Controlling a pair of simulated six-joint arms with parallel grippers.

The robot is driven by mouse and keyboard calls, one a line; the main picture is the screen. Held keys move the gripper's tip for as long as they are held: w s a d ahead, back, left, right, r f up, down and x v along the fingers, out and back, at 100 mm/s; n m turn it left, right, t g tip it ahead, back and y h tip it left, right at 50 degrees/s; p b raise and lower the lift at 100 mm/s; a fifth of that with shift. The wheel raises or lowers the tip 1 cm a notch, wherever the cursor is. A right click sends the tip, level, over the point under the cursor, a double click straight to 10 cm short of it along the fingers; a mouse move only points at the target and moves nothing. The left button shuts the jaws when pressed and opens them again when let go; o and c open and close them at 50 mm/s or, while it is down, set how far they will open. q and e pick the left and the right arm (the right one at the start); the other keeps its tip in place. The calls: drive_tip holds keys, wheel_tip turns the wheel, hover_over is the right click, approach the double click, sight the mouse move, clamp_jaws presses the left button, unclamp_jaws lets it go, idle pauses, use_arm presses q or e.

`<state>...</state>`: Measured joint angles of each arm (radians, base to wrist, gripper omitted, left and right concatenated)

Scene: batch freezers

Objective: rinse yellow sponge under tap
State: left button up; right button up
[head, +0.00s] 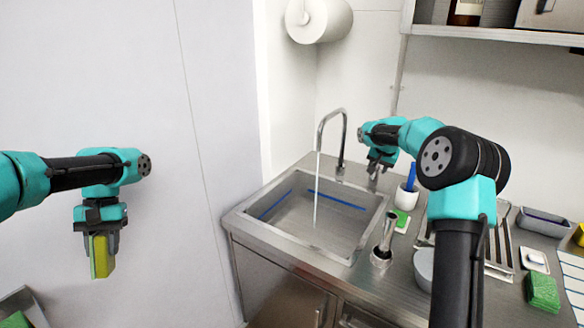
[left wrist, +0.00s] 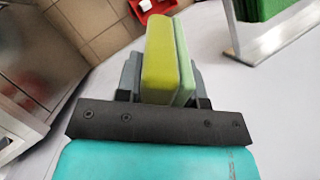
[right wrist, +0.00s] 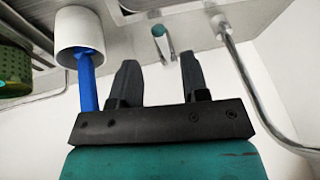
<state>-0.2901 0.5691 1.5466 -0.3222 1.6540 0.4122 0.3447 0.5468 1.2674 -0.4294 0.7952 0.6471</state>
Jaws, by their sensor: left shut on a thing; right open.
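My left gripper (head: 101,232) is shut on the yellow sponge (head: 100,256), which has a green layer on one side. It holds the sponge in the air at the left, apart from the sink. The sponge also shows between the fingers in the left wrist view (left wrist: 160,65). The tap (head: 343,135) stands behind the sink (head: 300,215), and a thin stream of water (head: 316,190) falls from it into the basin. My right gripper (head: 376,170) is open and empty beside the tap; in the right wrist view (right wrist: 155,80) a small tap lever (right wrist: 161,40) shows beyond its fingertips.
A white cup (head: 406,197) with a blue-handled brush stands right of the sink. A metal tool in a holder (head: 382,255), a dish rack (head: 500,250) and a green sponge (head: 543,291) are on the counter. A paper roll (head: 320,18) hangs on the wall.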

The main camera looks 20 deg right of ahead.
drive_tip(key=v, duration=0.5)
drive_tip(key=shift+f, duration=0.1)
drive_tip(key=shift+s, duration=0.1)
idle(0.3)
